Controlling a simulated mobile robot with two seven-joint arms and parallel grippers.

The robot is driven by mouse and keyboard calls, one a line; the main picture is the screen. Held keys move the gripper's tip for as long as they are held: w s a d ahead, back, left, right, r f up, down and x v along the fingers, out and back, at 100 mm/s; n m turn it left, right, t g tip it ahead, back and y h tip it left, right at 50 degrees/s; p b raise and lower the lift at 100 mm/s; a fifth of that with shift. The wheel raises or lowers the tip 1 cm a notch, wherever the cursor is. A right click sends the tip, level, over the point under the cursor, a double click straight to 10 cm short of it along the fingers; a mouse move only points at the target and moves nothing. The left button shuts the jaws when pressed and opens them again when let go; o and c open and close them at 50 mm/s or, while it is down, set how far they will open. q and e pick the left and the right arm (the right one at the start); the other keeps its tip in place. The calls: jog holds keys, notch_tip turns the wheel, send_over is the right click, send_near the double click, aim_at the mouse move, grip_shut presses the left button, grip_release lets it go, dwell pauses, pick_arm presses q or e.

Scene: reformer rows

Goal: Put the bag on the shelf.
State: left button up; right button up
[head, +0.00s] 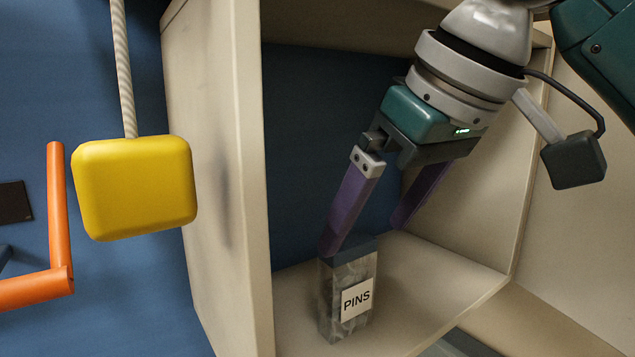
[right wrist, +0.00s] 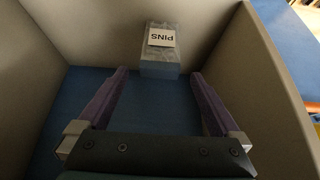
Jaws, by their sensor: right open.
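The bag is most likely the grey, marbled, box-shaped item labelled PINS (head: 347,295). It stands upright on the board of the pale shelf compartment (head: 430,270), near its left wall. My right gripper (head: 365,238) is inside the compartment, open, with purple fingers pointing down just above and behind the bag. In the right wrist view, the bag (right wrist: 160,50) lies just past the fingertips (right wrist: 158,74), in line with the gap between them, and nothing is gripped. One fingertip overlaps the bag's top in the head view; I cannot tell whether it touches. My left gripper is out of view.
The compartment's left wall (head: 225,150) and right wall (head: 485,195) stand close around my right gripper. A yellow block (head: 135,187) hangs on a rope left of the shelf. An orange bar (head: 58,215) is at the far left. The board right of the bag is clear.

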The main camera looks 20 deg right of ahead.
jog(key=a+v, duration=0.1)
jog(key=v, duration=0.4)
jog(key=s+f, duration=0.3)
jog(key=f, duration=0.4)
jog(key=s+f, duration=0.4)
jog(key=f, duration=0.2)
jog(key=s+d+f+m+g+h, duration=0.1)
jog(key=s+d+f, duration=0.1)
jog(key=s+f, duration=0.2)
jog(key=s+d+f+m+g, duration=0.1)
jog(key=s+d+f, duration=0.1)
jog(key=s+f, duration=0.3)
jog(key=s, duration=0.4)
jog(key=shift+s+d+h, duration=0.3)
jog(key=shift+d+h, duration=0.05)
jog(key=shift+h, duration=0.05)
jog(key=shift+c, duration=0.4)
